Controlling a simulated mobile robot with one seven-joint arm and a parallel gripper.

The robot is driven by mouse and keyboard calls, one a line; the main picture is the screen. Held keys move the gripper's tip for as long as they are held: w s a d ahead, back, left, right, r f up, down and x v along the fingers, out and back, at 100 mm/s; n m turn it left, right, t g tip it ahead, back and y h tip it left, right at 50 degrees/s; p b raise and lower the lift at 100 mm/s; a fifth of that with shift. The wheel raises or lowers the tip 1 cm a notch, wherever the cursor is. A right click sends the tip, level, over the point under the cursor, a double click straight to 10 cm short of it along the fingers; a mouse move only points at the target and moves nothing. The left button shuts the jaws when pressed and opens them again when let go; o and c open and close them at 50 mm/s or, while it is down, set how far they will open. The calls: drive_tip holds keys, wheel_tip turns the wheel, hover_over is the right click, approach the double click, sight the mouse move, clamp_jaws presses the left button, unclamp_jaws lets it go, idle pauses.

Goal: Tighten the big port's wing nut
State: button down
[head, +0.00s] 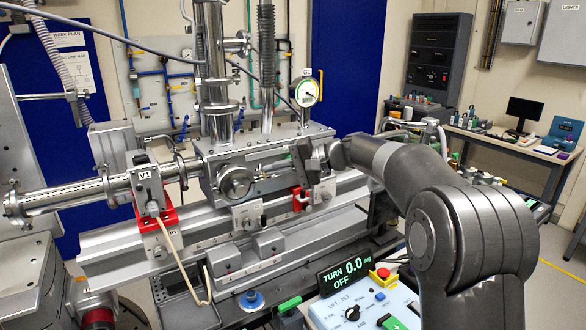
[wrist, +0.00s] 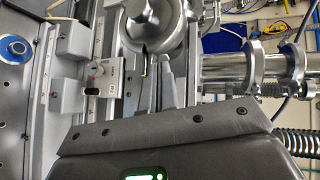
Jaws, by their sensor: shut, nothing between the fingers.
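The big port (head: 237,182) is a round steel flange on the front of the steel chamber (head: 212,160). It also shows at the top of the wrist view (wrist: 150,22). A small thin clamp part with a brass-coloured tip (wrist: 143,68) sticks out below the port's rim; I cannot clearly make out the wing nut's wings. My gripper (head: 268,167) reaches in from the right, its fingers pointing left at the port's right side. In the wrist view its fingers (wrist: 165,72) are together and empty, beside the brass-tipped part. I cannot tell whether they touch it.
A valve marked V1 (head: 148,185) on a red mount stands left of the port. A grey rail (head: 190,245) with small blocks runs below. A control box (head: 365,308) and a display reading "TURN 0.0 deg OFF" (head: 346,274) are in front. Steel pipework (wrist: 225,75) stands beside my gripper.

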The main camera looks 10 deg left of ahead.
sight(259, 170)
drive_tip(key=shift+a, duration=0.5)
drive_tip(key=shift+s+a+m+t, duration=0.1)
drive_tip(key=shift+s+m+t, duration=0.15)
drive_tip(key=shift+m+t, duration=0.5)
drive_tip(key=shift+s+m+t, duration=0.25)
drive_tip(key=shift+m+t, duration=0.3)
drive_tip(key=shift+t, duration=0.3)
drive_tip(key=shift+s+a+m+t+h, duration=0.15)
drive_tip(key=shift+s+m+t+h, duration=0.1)
drive_tip(key=shift+m+t, duration=0.5)
drive_tip(key=shift+s+a+m+t+h, duration=0.1)
drive_tip(key=shift+m+t+h, duration=0.15)
drive_tip(key=shift+m+t, duration=0.45)
drive_tip(key=m+t+h, duration=0.1)
drive_tip(key=t, duration=0.1)
drive_tip(key=m+t+h, duration=0.1)
drive_tip(key=m, duration=0.1)
drive_tip(key=shift+s+a+t, duration=0.15)
drive_tip(key=shift+t, duration=0.2)
drive_tip(key=shift+a+m+t+h, duration=0.1)
drive_tip(key=shift+m+t+h, duration=0.25)
drive_tip(key=shift+t+h, duration=0.05)
